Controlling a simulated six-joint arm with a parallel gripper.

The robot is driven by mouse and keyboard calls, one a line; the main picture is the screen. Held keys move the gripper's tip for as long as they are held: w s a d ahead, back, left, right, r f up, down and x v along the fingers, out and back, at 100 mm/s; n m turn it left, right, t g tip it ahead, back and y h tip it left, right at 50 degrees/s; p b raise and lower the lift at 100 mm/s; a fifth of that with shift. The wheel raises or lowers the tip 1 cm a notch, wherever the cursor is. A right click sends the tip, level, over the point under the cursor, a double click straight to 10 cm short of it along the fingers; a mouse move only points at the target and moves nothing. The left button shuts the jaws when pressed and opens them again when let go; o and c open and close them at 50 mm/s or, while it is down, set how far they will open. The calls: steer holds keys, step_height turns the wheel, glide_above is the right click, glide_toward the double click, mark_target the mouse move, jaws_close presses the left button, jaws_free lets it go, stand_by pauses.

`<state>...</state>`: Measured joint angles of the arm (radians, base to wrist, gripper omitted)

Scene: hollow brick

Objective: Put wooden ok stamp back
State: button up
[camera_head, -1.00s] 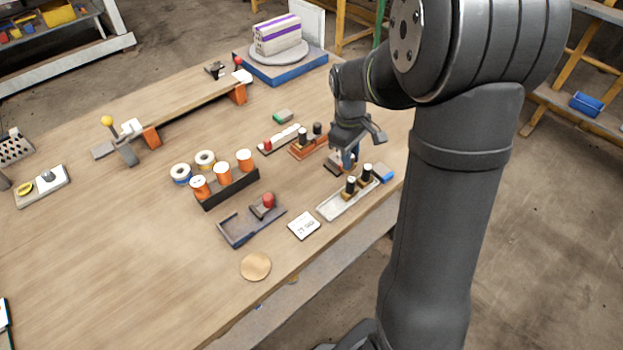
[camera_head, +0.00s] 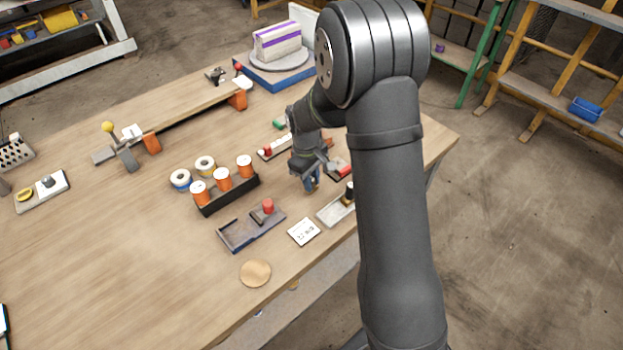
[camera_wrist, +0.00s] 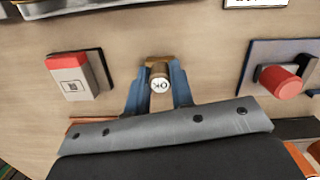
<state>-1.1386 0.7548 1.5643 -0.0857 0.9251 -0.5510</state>
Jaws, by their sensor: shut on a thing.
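My gripper (camera_head: 312,185) is shut on the wooden OK stamp (camera_wrist: 159,84) and holds it over the table between the spool rack and the pale tray. In the wrist view the stamp's round top shows "OK" between the blue fingers, with a brown wooden part beyond. A dark tray (camera_head: 237,234) lies front left of my gripper, with a red-knobbed stamp (camera_head: 268,206) at one end and a bare part at the other. A pale tray (camera_head: 329,216) with a black-handled stamp (camera_head: 349,191) lies at front right, partly hidden by my arm.
A red-topped pad box (camera_wrist: 78,82) lies beside my gripper. A black rack with orange spools (camera_head: 222,178) stands to the left. A white card (camera_head: 303,231) and a round wooden disc (camera_head: 255,273) lie at the front. The table's front left is clear.

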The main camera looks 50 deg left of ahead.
mark_target(313, 180)
steer(key=o, duration=0.8)
steer(key=shift+f, duration=0.1)
steer(key=r, duration=0.4)
steer(key=a+r, duration=0.1)
steer(key=r, duration=0.7)
steer(key=shift+s+a+r, duration=0.1)
steer(key=shift+a+r, duration=0.05)
steer(key=shift+a, duration=0.05)
steer(key=f, duration=0.4)
steer(key=d+f, duration=0.1)
steer(key=f, duration=0.7)
steer(key=shift+d+f, duration=0.25)
step_height(313, 180, up, 3)
steer(key=shift+f, duration=0.1)
steer(key=shift+r, duration=0.5)
